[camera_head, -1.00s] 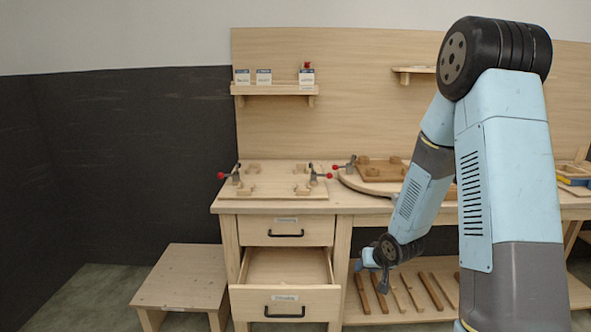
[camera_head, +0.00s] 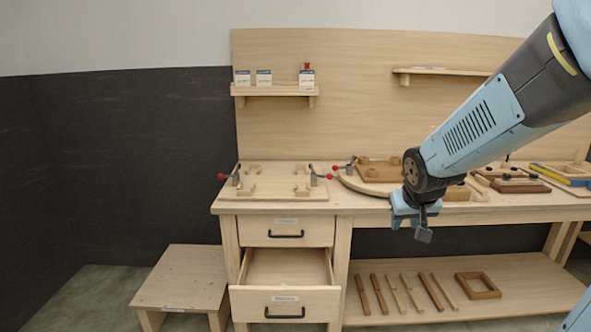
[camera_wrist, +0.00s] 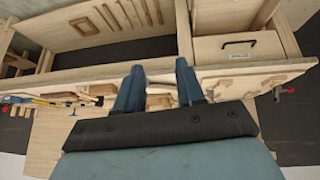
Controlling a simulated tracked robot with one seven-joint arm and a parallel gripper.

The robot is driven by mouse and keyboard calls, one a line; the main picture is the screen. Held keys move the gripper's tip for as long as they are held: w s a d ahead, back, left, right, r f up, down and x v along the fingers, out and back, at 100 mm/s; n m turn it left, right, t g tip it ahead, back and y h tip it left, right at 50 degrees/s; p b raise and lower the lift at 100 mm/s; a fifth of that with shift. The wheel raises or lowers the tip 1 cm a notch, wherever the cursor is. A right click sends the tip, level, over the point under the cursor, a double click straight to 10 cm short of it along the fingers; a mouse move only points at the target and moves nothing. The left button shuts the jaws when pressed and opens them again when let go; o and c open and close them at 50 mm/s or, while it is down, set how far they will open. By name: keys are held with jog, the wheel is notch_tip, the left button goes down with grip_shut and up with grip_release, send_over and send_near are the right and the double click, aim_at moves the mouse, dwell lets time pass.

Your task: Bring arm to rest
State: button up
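My arm reaches in from the upper right in the head view. My gripper (camera_head: 415,226) hangs in front of the workbench's front edge, right of the drawers. In the wrist view my gripper (camera_wrist: 160,72) shows two blue-grey fingers spread apart, with nothing held between them. The workbench (camera_head: 520,207) lies behind it, and the fingers point toward the bench front and lower shelf. The lower drawer (camera_head: 286,302) is pulled open and its visible inside looks empty. The upper drawer (camera_head: 286,232) is shut.
A board with red-tipped clamps (camera_head: 270,190) lies on the bench's left part. A wooden stool (camera_head: 180,280) stands left of the drawers. The lower shelf (camera_head: 520,290) holds several wooden sticks and a square frame (camera_head: 478,285). A wall shelf (camera_head: 275,89) carries small boxes.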

jog(key=s+a+r, duration=0.1)
jog(key=s+r, duration=0.3)
jog(key=s, duration=0.5)
jog(key=s+a+r+y, duration=0.1)
jog(key=s+r, duration=0.4)
jog(key=s, duration=0.3)
jog(key=shift+s+r+g, duration=0.2)
jog(key=shift+s+g, duration=0.2)
